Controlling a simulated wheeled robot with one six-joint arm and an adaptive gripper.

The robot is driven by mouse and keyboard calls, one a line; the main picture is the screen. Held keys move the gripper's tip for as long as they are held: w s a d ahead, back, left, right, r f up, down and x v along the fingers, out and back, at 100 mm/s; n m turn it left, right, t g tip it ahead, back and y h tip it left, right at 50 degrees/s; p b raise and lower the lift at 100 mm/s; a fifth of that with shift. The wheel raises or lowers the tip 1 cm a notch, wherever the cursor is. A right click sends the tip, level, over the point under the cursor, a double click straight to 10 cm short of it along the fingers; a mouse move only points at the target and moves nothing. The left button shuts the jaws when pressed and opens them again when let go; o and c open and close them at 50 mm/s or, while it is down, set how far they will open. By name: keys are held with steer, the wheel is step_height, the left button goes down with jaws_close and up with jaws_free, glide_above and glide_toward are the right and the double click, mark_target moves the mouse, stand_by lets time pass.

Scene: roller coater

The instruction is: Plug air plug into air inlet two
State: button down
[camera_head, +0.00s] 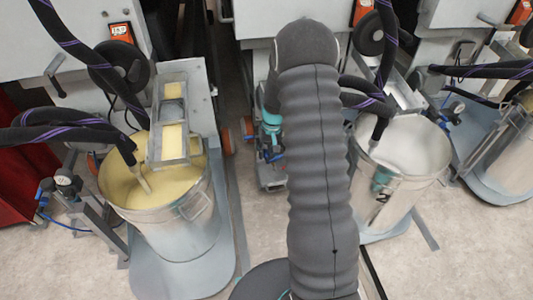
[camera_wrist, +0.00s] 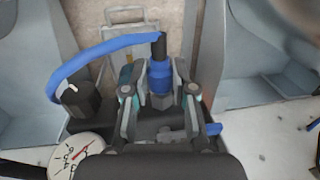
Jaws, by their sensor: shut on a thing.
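In the wrist view the air plug (camera_wrist: 160,77) is a blue cylinder with a dark top, joined to a curved blue hose. It stands roughly upright between the two fingers of my gripper (camera_wrist: 159,92), which is shut on it. No inlet label is readable. In the head view my dark, ribbed arm covers the centre, and the plug cannot be made out there.
A round white gauge (camera_wrist: 78,155) and a black knob (camera_wrist: 79,100) lie left of my gripper; a blue lever (camera_wrist: 204,130) lies right. In the head view, a bucket of yellow liquid (camera_head: 172,235) stands left and a bucket of pale liquid (camera_head: 408,200) right.

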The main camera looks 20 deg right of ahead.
steer(key=shift+w, duration=0.25)
steer(key=c, duration=0.9)
jaws_free()
steer(key=shift+o, duration=0.2)
steer(key=shift+d, duration=0.1)
step_height(320, 180, up, 12)
steer(key=d, duration=0.1)
steer(key=shift+s+d, duration=0.15)
steer(key=shift+d, duration=0.1)
